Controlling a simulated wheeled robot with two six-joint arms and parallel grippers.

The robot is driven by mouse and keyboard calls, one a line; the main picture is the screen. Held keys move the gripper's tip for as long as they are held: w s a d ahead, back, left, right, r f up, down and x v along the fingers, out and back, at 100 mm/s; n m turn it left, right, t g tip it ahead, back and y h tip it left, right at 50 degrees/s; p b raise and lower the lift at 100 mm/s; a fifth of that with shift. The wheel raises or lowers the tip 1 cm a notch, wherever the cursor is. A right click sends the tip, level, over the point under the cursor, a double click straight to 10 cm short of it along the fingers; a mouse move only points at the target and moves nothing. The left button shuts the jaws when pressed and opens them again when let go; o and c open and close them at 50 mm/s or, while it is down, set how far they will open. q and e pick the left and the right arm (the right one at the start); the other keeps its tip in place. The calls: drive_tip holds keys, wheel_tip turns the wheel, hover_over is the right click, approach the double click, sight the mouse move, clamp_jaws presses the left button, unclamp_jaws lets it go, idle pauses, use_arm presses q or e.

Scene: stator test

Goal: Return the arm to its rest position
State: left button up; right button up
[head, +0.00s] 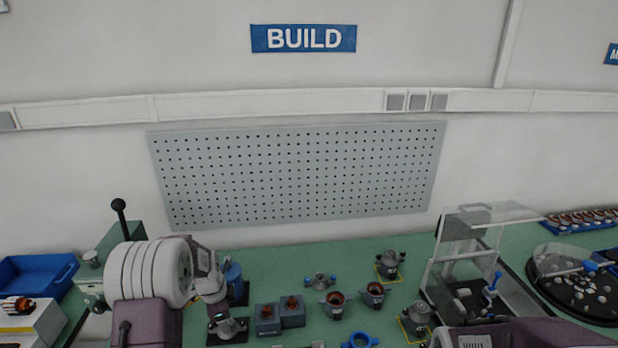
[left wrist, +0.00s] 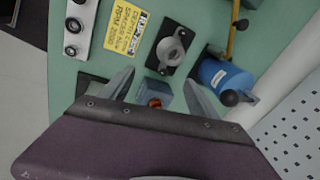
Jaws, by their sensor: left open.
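My left arm comes in at the lower left of the head view, with its wrist (head: 204,262) above the bench. In the left wrist view my left gripper (left wrist: 158,82) has its two fingers spread apart with nothing held between them. Beyond the gap, a grey-blue block (left wrist: 161,90) with a copper-wound part on it stands on the bench. In the head view the fingertips cannot be made out. The purple housing of my right arm (head: 535,334) shows at the lower right edge; its gripper's fingers are not seen.
The green bench (head: 270,265) carries two grey-blue blocks (head: 268,320), several small motor housings (head: 335,305), a clear-shielded fixture (head: 462,260) and a round dish (head: 575,285). A blue bin (head: 35,274) is at far left.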

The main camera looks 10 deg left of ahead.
use_arm(q)
drive_tip(key=s+d+r+n, duration=0.1)
drive_tip(key=s+d+n, duration=0.3)
drive_tip(key=s, duration=0.3)
drive_tip(key=s+d+r+n+g, duration=0.1)
drive_tip(key=s+d+r+n, duration=0.1)
drive_tip(key=s+d+n, duration=0.2)
drive_tip(key=s+d+r+n, duration=0.2)
drive_tip(key=s+d+n, duration=0.2)
drive_tip(key=s, duration=0.5)
drive_tip(key=shift+s+n+g+h, duration=0.3)
drive_tip(key=shift+n, duration=0.3)
drive_tip(key=shift+r, duration=0.1)
